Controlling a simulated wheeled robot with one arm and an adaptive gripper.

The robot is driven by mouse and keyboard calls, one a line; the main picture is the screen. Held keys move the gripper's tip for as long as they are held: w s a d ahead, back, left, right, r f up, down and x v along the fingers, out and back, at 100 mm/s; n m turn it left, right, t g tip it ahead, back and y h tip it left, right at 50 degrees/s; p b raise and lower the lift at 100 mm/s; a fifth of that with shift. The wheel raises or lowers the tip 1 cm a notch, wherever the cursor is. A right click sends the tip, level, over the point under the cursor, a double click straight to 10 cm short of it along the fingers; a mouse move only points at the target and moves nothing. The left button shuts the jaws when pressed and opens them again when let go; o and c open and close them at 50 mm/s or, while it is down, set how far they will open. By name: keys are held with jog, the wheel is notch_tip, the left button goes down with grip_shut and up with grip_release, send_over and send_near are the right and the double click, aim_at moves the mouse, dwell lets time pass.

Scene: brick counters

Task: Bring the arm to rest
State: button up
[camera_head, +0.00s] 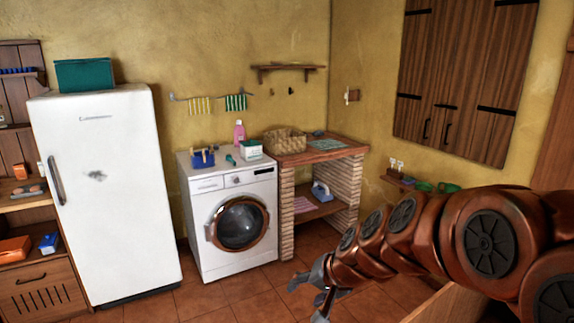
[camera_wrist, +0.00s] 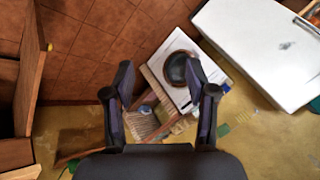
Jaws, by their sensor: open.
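My arm (camera_head: 430,236) is copper-brown with dark round joint caps and reaches in from the right edge of the head view. My gripper (camera_head: 308,290) is at its far end, low in the middle of the picture, above the tiled floor. In the wrist view my gripper (camera_wrist: 164,82) shows two dark fingers spread wide apart with nothing between them. Between and beyond the fingers are the brick counter and the washing machine (camera_wrist: 183,90), well away from the fingers.
A white fridge (camera_head: 108,195) and a washing machine (camera_head: 228,215) stand against the back wall. A brick counter (camera_head: 287,215) with a basket (camera_head: 285,142) fills the corner. A wooden edge (camera_head: 445,304) lies below my arm. The tiled floor (camera_head: 215,300) in front is clear.

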jog(key=s+d+f+n+g+h, duration=0.1)
jog(key=s+d+f+g, duration=0.1)
jog(key=s, duration=0.6)
jog(key=s+d+f+n+g+h+b, duration=0.1)
jog(key=s+d, duration=0.3)
jog(key=s, duration=0.5)
jog(key=shift+s+f+n+g, duration=0.3)
jog(key=shift+f+g, duration=0.3)
jog(key=shift+f, duration=0.2)
jog(key=s+d+g+h, duration=0.1)
jog(key=s+d, duration=0.1)
jog(key=s, duration=0.2)
jog(key=s+d+f+g+h, duration=0.1)
jog(key=s+d, duration=0.2)
jog(key=s, duration=0.1)
jog(key=s+d+f+h+b, duration=0.1)
jog(key=s+d, duration=0.1)
jog(key=s, duration=0.3)
jog(key=shift+d+n+g, duration=0.3)
jog(key=shift+d+g, duration=0.1)
